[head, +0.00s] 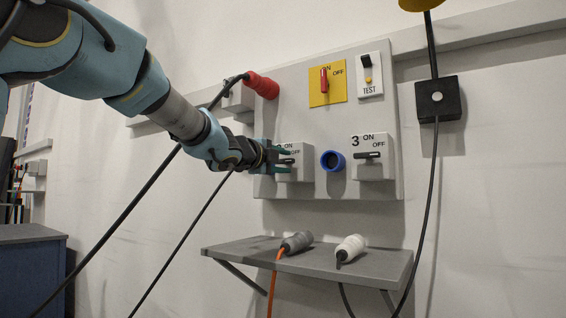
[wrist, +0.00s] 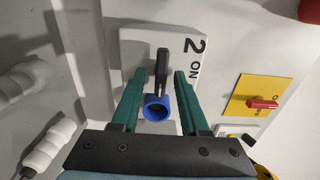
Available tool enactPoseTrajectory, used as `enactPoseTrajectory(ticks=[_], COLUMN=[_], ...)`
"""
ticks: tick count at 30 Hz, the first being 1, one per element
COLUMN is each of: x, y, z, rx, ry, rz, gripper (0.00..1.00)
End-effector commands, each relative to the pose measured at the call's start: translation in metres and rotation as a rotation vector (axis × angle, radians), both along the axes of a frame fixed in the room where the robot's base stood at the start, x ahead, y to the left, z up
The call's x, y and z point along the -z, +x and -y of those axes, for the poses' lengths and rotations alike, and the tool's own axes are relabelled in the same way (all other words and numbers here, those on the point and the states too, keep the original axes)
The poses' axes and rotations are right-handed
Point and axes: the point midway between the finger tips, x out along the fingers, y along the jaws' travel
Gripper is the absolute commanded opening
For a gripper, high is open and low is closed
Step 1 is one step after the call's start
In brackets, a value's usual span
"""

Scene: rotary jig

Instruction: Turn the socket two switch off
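The socket two switch box (head: 302,172) is on the grey wall panel. In the wrist view its white face (wrist: 135,42) shows the marks "2" and "ON". Its black switch handle (wrist: 162,62) lies lengthwise up the wrist picture, roughly level in the head view. My gripper (head: 278,158) is at this box. In the wrist view my gripper (wrist: 160,72) is open, with one green finger on each side of the handle and a gap to each. I cannot tell if the fingertips touch the box. In the head view the fingers partly cover the handle.
A blue socket (head: 333,160) sits right of the box, with switch three (head: 374,165) beyond it. A red plug (head: 262,85), a yellow switch plate (head: 327,86) and a test switch (head: 370,75) are above. A shelf (head: 320,260) with grey and white plugs is below. Cables hang nearby.

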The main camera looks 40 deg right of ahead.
Motion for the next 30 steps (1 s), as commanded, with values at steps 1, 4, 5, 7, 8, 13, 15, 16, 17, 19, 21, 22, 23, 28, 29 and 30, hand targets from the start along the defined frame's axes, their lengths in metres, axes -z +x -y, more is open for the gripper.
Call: enactPoseTrajectory(ticks=[1, 4, 5, 7, 8, 13, 15, 16, 17, 19, 21, 22, 23, 28, 29, 30], x=[0.000, 0.000, -0.001, -0.001, -0.001, -0.001, 0.000, -0.002, -0.001, -0.001, -0.001, -0.001, -0.001, -0.001, -0.001, 0.000], y=[0.000, 0.000, 0.000, 0.000, 0.000, -0.004, -0.007, -0.009, -0.010, -0.014, -0.017, -0.019, -0.020, -0.026, -0.026, -0.027], z=[0.000, 0.000, 0.000, 0.000, -0.001, -0.017, -0.030, -0.036, -0.042, -0.056, -0.069, -0.075, -0.079, -0.099, -0.100, -0.102], rx=[0.000, 0.000, 0.000, 0.000, 0.000, -0.001, -0.002, -0.003, -0.003, -0.002, -0.003, -0.003, -0.003, -0.001, 0.000, 0.000], ry=[0.000, -0.001, -0.001, -0.001, -0.001, -0.002, -0.001, -0.002, -0.001, -0.002, -0.002, -0.002, -0.002, -0.001, -0.001, -0.001], rz=[0.000, -0.001, -0.001, -0.001, -0.001, 0.001, 0.000, 0.001, 0.000, 0.001, 0.001, 0.001, 0.001, 0.000, 0.000, 0.000], gripper=[0.47, 0.47, 0.47, 0.47, 0.47, 0.47, 0.47, 0.47, 0.47, 0.47, 0.47, 0.47, 0.47, 0.47, 0.47, 0.47])
